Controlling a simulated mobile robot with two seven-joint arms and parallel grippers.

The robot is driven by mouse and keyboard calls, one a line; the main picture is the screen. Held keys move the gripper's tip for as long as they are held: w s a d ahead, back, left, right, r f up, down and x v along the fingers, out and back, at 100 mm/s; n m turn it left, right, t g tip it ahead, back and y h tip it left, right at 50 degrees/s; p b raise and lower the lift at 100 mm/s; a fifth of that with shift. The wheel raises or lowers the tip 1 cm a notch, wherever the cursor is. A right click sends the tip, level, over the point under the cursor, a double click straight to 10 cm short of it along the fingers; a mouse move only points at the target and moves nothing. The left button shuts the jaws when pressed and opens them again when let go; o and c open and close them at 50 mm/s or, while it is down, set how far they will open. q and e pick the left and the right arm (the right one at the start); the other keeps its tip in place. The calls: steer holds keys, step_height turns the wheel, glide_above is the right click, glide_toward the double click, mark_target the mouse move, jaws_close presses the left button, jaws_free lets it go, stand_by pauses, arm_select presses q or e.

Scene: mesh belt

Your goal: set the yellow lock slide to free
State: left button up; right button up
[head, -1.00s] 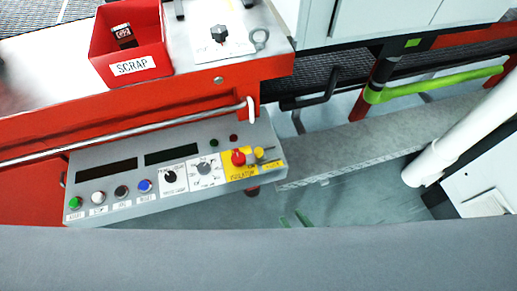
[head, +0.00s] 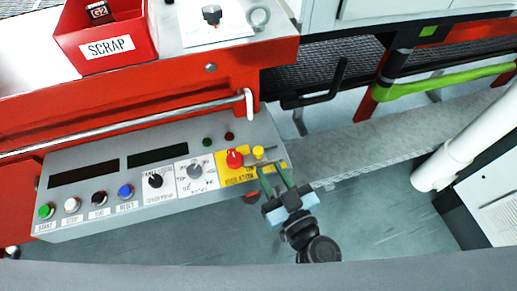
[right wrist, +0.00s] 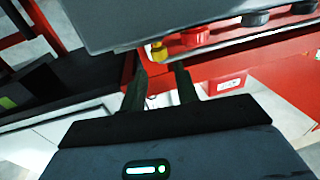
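The yellow lock slide (head: 258,153) is a small yellow knob on the yellow plate at the right end of the grey control panel (head: 110,205). It also shows in the right wrist view (right wrist: 158,50), just beyond and between my fingertips. My right gripper (head: 272,168) is open, its two green-grey fingers apart and empty. Its tips are at the panel's front right edge, just below the slide in the head view. Whether they touch the panel I cannot tell. The fingers partly cover the yellow plate's lettering. My left gripper is not in view.
A red knob (head: 234,159) sits close left of the slide. Further left are two rotary dials, several push buttons and two dark displays. A metal rail (head: 130,122) runs above the panel. A red SCRAP bin (head: 105,38) stands behind.

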mark_target(261, 155)
steer(key=x, duration=0.7)
steer(key=shift+w, duration=0.15)
steer(key=shift+c, duration=0.4)
jaws_close()
